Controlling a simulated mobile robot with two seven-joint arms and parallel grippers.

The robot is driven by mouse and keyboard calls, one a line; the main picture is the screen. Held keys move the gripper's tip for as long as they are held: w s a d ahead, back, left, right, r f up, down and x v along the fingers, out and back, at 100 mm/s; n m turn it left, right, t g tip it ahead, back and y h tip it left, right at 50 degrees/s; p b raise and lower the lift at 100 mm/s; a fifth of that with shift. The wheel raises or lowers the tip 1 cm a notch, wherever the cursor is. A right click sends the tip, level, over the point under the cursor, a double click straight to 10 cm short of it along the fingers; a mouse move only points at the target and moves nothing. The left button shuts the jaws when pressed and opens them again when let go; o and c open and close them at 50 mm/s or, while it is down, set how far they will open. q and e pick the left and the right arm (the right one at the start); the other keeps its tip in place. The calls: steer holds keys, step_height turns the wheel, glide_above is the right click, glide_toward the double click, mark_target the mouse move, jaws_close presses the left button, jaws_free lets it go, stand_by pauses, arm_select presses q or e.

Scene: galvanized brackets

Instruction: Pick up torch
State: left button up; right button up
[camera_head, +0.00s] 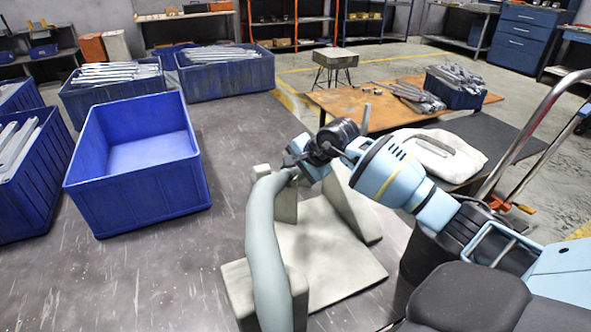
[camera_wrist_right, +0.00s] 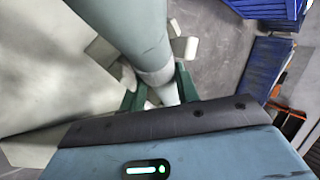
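A long grey-green tube, which looks like the torch (camera_head: 265,235), lies over beige blocks on a beige base plate (camera_head: 318,250) in the head view. My right gripper (camera_head: 292,163) is at its far end. In the right wrist view the tube (camera_wrist_right: 128,32) runs down between the two dark green fingers of my right gripper (camera_wrist_right: 158,88). A gap shows beside the left finger, and the right finger is close against the tube or touching it. The fingertips are partly hidden in the head view. My left gripper is not in view.
An empty blue bin (camera_head: 140,195) stands left of the blocks. Blue bins with metal brackets (camera_head: 110,95) stand behind and beside it. A wooden table (camera_head: 350,105) with brackets and a white bag (camera_head: 440,155) are at the right.

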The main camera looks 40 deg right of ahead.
steer(key=shift+r, duration=0.1)
steer(key=c, duration=0.3)
step_height(320, 180, up, 10)
steer(key=s+a+r+m, duration=0.1)
steer(key=s+a+r, duration=0.1)
steer(key=s+a, duration=0.2)
steer(key=s+a+r+h, duration=0.1)
steer(key=s+a, duration=0.3)
steer(key=a, duration=0.5)
steer(key=s+a+r+m, duration=0.1)
steer(key=s+a+r, duration=0.2)
steer(key=s+a, duration=0.2)
steer(key=shift+a+r+m+h, duration=0.1)
steer(key=shift+a+m+h, duration=0.25)
steer(key=shift+a, duration=0.3)
